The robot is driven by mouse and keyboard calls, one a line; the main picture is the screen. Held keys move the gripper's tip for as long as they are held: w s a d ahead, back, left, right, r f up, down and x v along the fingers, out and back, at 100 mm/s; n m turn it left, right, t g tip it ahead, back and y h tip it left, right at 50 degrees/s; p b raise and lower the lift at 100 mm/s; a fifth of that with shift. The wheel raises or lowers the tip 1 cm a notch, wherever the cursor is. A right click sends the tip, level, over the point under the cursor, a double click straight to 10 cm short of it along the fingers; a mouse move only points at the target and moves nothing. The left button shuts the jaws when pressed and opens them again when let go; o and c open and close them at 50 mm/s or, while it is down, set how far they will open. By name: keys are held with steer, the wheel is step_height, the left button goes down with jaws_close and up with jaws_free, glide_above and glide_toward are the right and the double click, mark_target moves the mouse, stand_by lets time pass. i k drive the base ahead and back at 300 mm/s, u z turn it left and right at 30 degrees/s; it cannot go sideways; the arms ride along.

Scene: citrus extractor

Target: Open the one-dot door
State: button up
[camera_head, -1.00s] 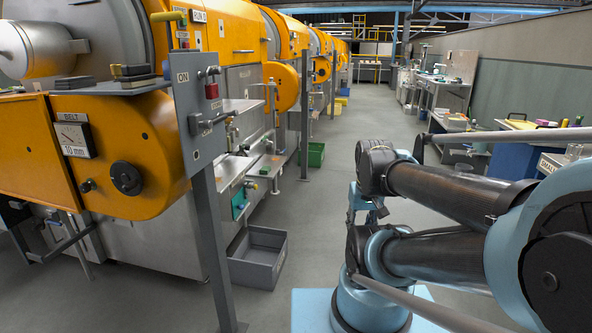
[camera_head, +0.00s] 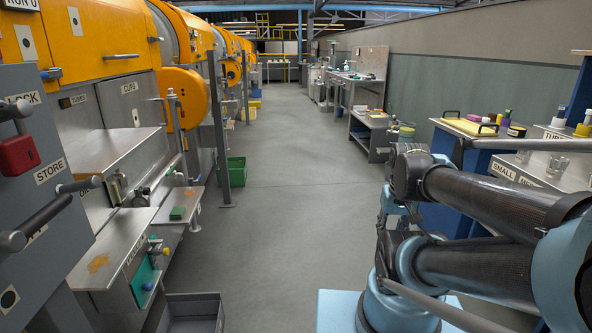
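A row of orange and steel machines runs along the left. White plates with a dark dot show on the orange panel (camera_head: 73,17), on the steel panel marked CUPS (camera_head: 136,115) and on the grey post (camera_head: 9,299) at the near left. I cannot tell which of these is the one-dot door; no panel stands clearly open. My folded arm is at the right, well apart from the machines. I cannot make out my gripper's fingers.
At the near left are a red padlock (camera_head: 18,154) and a protruding grey handle (camera_head: 45,215). A grey bin (camera_head: 190,312) and a green crate (camera_head: 237,171) stand on the floor. The middle aisle is clear. A blue bench (camera_head: 470,150) with bottles and cups stands at the right.

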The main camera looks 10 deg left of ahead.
mark_target(132, 101)
steer(key=z, duration=0.05)
steer(key=i, duration=1.1)
steer(key=u, duration=0.45)
steer(key=i, duration=1)
steer(key=u, duration=0.9)
steer(key=i, duration=0.6)
steer(key=u, duration=0.35)
